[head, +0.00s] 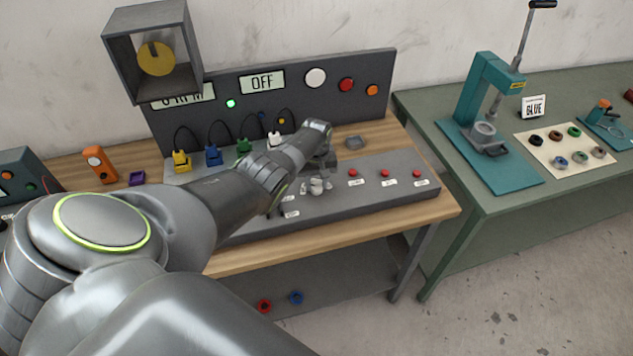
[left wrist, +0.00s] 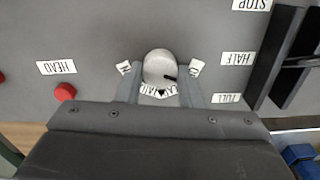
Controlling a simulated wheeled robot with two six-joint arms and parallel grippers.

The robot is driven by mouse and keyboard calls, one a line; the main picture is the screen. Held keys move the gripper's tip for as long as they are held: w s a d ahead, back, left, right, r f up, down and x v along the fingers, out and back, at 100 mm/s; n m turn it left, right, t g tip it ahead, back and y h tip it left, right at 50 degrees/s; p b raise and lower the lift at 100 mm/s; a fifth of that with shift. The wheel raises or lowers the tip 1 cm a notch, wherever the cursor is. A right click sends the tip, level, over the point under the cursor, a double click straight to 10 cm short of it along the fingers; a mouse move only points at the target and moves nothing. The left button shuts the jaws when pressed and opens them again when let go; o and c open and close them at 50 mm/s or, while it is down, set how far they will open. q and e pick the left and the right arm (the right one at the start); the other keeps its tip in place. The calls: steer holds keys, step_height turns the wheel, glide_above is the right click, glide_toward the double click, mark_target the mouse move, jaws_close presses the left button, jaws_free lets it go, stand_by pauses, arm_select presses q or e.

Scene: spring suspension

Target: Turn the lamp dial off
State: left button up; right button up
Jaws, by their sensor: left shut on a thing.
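The lamp dial (left wrist: 160,66) is a round pale grey knob on the grey control panel, seen from above in the left wrist view. A short black mark on it points to the right of that picture. Small white labels around the dial are partly covered and hard to read. My left gripper (left wrist: 160,77) has a finger on each side of the dial and is shut on it. In the head view my left gripper (head: 318,183) is at the middle of the sloped panel, with the pale knob largely hidden by it. My right gripper is not in view.
Red buttons (head: 385,173) with labels line the panel (head: 415,187) to the right. A back panel carries an OFF display (head: 262,82), a lit green light (head: 230,104) and several coloured plugs below. A green bench (head: 480,200) with a teal press (head: 485,95) stands right.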

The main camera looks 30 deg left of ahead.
mark_target(317, 185)
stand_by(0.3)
arm_select(q)
steer(key=o, duration=1)
steer(key=shift+c, duration=0.2)
steer(key=shift+r, duration=0.1)
steer(key=shift+r+b, duration=0.45)
steer(key=shift+r, duration=0.65)
step_height(317, 185, up, 15)
steer(key=b, duration=0.2)
